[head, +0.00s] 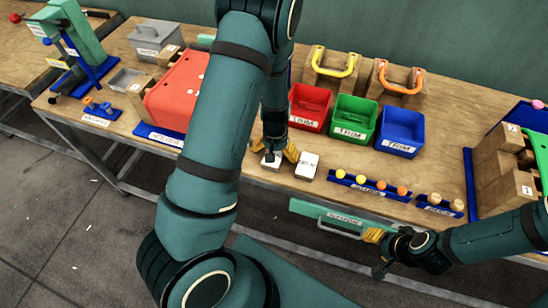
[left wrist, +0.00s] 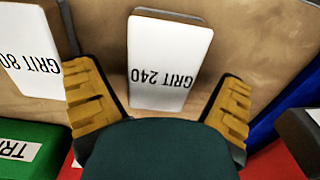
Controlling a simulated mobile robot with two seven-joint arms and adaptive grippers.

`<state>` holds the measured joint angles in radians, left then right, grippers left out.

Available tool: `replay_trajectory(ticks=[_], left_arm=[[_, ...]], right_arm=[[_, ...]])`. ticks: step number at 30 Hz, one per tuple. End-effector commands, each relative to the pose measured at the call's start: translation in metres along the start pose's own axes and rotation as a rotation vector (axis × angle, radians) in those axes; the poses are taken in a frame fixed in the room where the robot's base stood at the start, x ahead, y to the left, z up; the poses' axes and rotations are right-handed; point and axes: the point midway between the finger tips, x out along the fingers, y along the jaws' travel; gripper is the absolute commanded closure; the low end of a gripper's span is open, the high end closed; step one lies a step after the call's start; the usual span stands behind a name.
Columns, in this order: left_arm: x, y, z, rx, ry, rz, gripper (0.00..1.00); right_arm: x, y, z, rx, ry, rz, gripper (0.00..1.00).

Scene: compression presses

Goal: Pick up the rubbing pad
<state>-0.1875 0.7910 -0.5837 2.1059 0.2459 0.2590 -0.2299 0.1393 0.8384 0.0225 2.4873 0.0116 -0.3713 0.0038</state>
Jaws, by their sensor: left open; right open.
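Two white-topped pads lie side by side on the wooden table. The left wrist view shows one marked GRIT 240 (left wrist: 168,60) and another marked GRIT 80 (left wrist: 32,48). In the head view the GRIT 240 pad (head: 271,163) is partly hidden under my left gripper (head: 273,154), and the GRIT 80 pad (head: 307,166) is just to its right. My left gripper is open, pointing down, with its yellow fingers on either side of the GRIT 240 pad. I cannot tell whether they touch it. My right gripper (head: 377,252) is open and empty, off the table's front edge.
Red (head: 309,107), green (head: 354,118) and blue (head: 401,131) bins stand behind the pads. A blue rack (head: 371,187) with yellow and orange knobs is to the right. A red press body (head: 178,92) stands left, partly behind my left arm. A green drawer (head: 331,214) is at the front.

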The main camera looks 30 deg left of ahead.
Motion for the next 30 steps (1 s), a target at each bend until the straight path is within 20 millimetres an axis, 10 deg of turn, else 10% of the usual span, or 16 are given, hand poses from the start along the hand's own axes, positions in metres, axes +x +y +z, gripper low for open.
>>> replay_trajectory(ticks=[6,13,30], left_arm=[[0.001,0.0,0.0,0.0,0.002,0.0,0.05],[0.001,0.0,0.0,0.0,0.001,0.0,0.75],[-0.014,0.001,-0.001,0.001,0.004,0.001,0.76]], right_arm=[[0.0,0.0,0.0,0.0,0.0,0.0,0.53],[0.0,0.0,0.0,0.0,0.0,0.0,0.53],[-0.003,-0.001,-0.001,0.0,0.0,-0.001,0.53]])
